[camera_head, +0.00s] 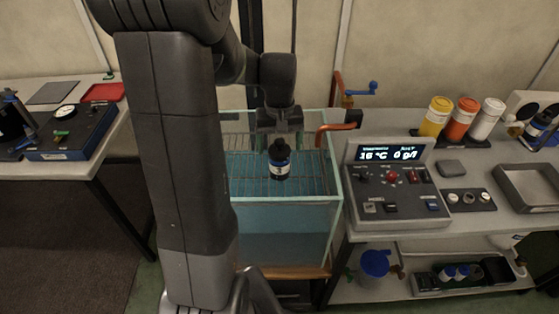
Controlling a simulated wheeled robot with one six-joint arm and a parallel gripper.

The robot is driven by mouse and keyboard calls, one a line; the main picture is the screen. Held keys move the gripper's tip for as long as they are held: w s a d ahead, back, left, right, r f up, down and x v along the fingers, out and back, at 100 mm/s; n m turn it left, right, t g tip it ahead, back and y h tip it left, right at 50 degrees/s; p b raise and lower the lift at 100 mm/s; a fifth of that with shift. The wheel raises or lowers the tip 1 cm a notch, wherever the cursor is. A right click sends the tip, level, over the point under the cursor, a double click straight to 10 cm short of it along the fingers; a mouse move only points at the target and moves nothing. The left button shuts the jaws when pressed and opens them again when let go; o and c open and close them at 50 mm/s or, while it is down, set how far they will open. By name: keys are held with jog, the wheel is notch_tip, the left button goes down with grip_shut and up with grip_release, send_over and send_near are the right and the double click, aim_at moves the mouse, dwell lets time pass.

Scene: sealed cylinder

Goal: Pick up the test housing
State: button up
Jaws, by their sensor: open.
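The test housing appears to be the dark cylinder (279,160) with a black cap and a pale label band. It is upright at the glass water tank (337,190), over the wire rack (245,170). My gripper (279,140) points down directly above and behind the cylinder, close to its cap. The gripper is open. I cannot tell whether its fingers touch or surround the cylinder. My arm hides the left part of the tank.
A control box with a lit display (394,154) stands right of the tank. Copper pipe (338,127) with a blue-handled valve (362,88) rises behind the tank's right corner. Yellow, orange and white bottles (466,117) stand farther right. A left bench holds a gauge box (72,132).

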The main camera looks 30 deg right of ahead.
aim_at(280, 150)
notch_tip(280, 150, down, 4)
jog(key=shift+f, duration=0.15)
jog(key=shift+c, duration=0.2)
jog(key=c, duration=1.4)
jog(key=shift+o, duration=0.2)
jog(key=shift+w, duration=0.1)
